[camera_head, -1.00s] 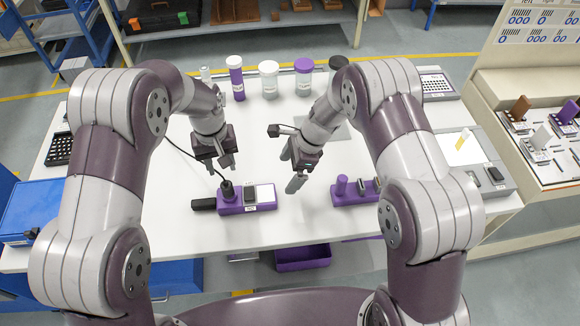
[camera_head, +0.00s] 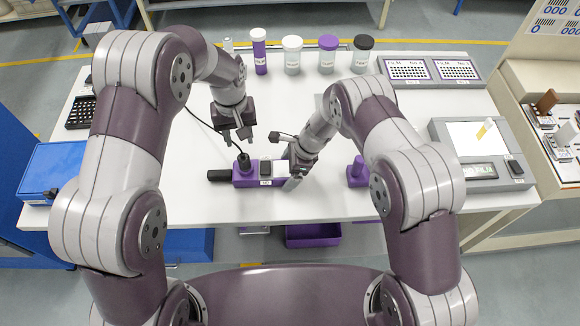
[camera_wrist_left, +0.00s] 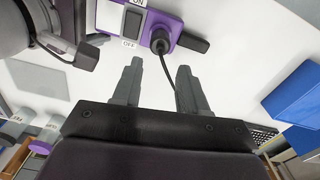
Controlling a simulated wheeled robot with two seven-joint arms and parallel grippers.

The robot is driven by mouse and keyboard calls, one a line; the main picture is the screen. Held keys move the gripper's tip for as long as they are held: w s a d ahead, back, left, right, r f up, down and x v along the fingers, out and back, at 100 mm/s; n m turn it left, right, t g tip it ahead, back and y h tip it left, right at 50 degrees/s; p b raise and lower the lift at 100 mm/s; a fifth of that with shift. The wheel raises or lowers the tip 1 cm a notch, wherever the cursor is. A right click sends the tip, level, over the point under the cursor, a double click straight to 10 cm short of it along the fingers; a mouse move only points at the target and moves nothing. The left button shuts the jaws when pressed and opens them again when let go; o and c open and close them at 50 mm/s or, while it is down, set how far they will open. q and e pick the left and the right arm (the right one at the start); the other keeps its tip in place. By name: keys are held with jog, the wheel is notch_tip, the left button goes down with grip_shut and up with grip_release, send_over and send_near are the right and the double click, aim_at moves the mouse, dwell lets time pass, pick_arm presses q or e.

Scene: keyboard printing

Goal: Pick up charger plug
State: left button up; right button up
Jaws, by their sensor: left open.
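The black charger plug (camera_head: 243,161) stands upright in the left part of a purple switch box (camera_head: 245,181), its dark cable running up and left. It also shows in the left wrist view (camera_wrist_left: 160,41), with the cable passing between my fingers. My left gripper (camera_head: 236,138) is open and empty, just behind and above the plug. Its fingertips (camera_wrist_left: 158,68) in the left wrist view point at the plug but do not grip it. My right gripper (camera_head: 291,180) is at the box's right end, partly covering it; its jaw opening is unclear.
A purple holder (camera_head: 357,176) stands to the right, partly behind my right arm. Several capped bottles (camera_head: 292,56) line the table's back. A blue case (camera_head: 55,172) lies left.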

aim_at(243, 157)
jog(key=c, duration=0.9)
pick_arm(q)
jog(key=o, duration=0.4)
pick_arm(e)
jog(key=shift+o, duration=0.2)
pick_arm(q)
jog(key=shift+o, duration=0.2)
jog(key=m, duration=0.3)
jog(key=shift+r+m, duration=0.15)
jog(key=shift+m, duration=0.15)
notch_tip(243, 157, down, 11)
jog(key=m, duration=1.4)
jog(key=shift+m, duration=0.4)
